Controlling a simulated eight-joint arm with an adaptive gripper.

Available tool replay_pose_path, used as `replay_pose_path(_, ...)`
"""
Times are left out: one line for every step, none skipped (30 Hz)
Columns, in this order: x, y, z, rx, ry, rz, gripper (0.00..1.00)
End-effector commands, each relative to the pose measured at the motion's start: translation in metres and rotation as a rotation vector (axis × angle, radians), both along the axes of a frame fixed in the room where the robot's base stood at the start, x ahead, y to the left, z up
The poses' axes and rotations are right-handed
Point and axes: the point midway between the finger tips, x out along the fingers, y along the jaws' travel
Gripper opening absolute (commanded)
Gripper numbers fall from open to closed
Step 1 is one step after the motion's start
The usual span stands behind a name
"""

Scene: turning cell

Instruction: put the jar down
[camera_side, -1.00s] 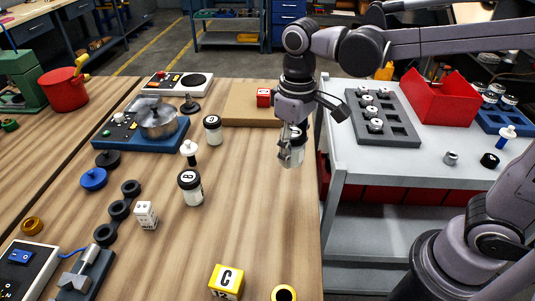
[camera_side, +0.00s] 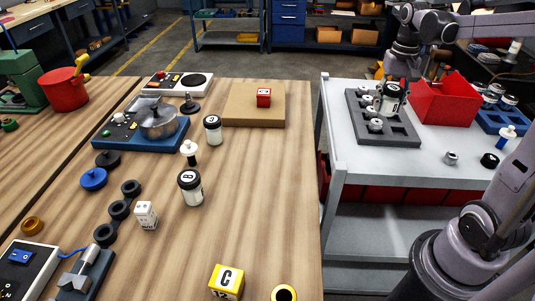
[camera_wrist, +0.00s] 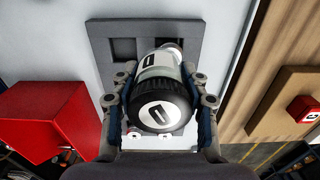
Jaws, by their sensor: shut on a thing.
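The jar is over the grey tray (camera_side: 402,142) on the cart at the right. Whether its base touches the tray is hidden. Tray recesses (camera_wrist: 122,49) show beside the jar in the wrist view.
Small silver-topped parts (camera_side: 375,125) sit in the tray's left recesses. A red bin (camera_side: 446,101) stands close to the right of the jar. A blue rack (camera_side: 492,120) is farther right. Two similar jars (camera_side: 190,188) stand on the wooden table (camera_side: 260,190). The cart's front surface is mostly clear.

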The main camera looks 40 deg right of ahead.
Motion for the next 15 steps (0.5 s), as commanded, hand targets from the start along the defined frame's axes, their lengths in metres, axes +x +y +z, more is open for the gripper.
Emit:
replay_pose_path(-0.011, -0.018, 0.000, 0.000, 0.000, -0.060, 0.11)
replay_pose_path(-0.018, -0.027, 0.000, 0.000, 0.000, -0.091, 0.11)
replay_pose_path(-0.026, -0.039, -0.001, 0.000, 0.000, -0.133, 0.11)
replay_pose_path(-0.033, -0.048, -0.001, 0.000, 0.000, -0.164, 0.11)
replay_pose_path(-0.040, -0.056, -0.001, 0.000, 0.000, -0.194, 0.11)
replay_pose_path(-0.049, -0.067, -0.001, 0.000, 0.000, -0.234, 0.11)
replay_pose_path(-0.055, -0.074, -0.001, 0.000, 0.000, -0.262, 0.11)
replay_pose_path(-0.062, -0.081, -0.002, 0.000, 0.000, -0.289, 0.11)
replay_pose_path(-0.070, -0.089, -0.002, 0.000, 0.000, -0.322, 0.11)
replay_pose_path(-0.076, -0.094, -0.002, 0.000, 0.000, -0.344, 0.11)
replay_pose_path(-0.081, -0.099, -0.002, 0.000, 0.000, -0.364, 0.11)
replay_pose_path(-0.088, -0.105, -0.002, 0.000, 0.000, -0.388, 0.11)
replay_pose_path(-0.092, -0.109, -0.002, 0.000, -0.001, -0.404, 0.11)
replay_pose_path(-0.096, -0.112, -0.002, 0.000, -0.001, -0.419, 0.11)
replay_pose_path(-0.100, -0.115, -0.003, -0.001, 0.000, -0.434, 0.11)
